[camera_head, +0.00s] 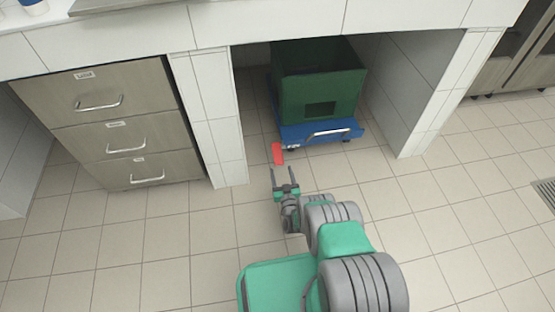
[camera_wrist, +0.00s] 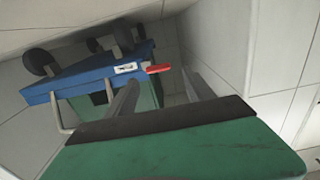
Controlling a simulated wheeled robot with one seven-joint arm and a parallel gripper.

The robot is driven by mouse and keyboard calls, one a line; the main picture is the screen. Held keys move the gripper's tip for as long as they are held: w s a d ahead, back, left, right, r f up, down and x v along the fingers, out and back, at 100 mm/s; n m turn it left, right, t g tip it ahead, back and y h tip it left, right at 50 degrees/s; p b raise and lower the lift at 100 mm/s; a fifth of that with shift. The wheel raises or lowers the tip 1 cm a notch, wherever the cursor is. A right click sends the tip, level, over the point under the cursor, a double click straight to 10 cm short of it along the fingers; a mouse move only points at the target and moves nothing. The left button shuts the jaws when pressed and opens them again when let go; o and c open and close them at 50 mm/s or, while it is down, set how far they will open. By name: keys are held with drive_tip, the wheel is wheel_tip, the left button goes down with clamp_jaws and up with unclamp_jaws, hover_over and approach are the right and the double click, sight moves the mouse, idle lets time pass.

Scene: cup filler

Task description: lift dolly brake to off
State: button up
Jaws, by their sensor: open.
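The dolly brake is a red pedal (camera_head: 278,154) at the front left corner of the blue dolly (camera_head: 290,133). It sticks out toward me, low over the floor. My gripper (camera_head: 281,169) is just in front of the pedal, its two fingers apart and pointing at it. In the wrist view, which shows the dolly upside down, the red pedal (camera_wrist: 158,69) appears between and beyond the two grey fingers of my gripper (camera_wrist: 165,84). Nothing is between the fingers, and I see no contact. I cannot tell the pedal's exact tilt.
A green crate (camera_head: 320,85) stands on the dolly, under a white tiled counter. A metal dolly handle (camera_head: 328,133) is right of the pedal. A tiled pillar (camera_head: 211,115) and metal drawers (camera_head: 115,125) stand left, a tiled wall (camera_head: 420,100) right. The floor in front is clear.

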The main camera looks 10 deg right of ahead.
sight(279, 162)
drive_tip(key=w+b, duration=0.1)
drive_tip(key=b, duration=0.1)
drive_tip(key=w+b, duration=0.1)
drive_tip(key=w, duration=0.1)
drive_tip(key=w+b, duration=0.2)
drive_tip(key=shift+w+d+f+b, duration=0.1)
drive_tip(key=shift+w+f+b, duration=0.05)
drive_tip(key=shift+f+b, duration=0.25)
drive_tip(key=shift+w+r+b, duration=0.35)
drive_tip(key=shift+w+b, duration=0.05)
drive_tip(key=shift+w, duration=0.3)
drive_tip(key=shift+c, duration=0.4)
clamp_jaws()
drive_tip(key=shift+r, duration=0.1)
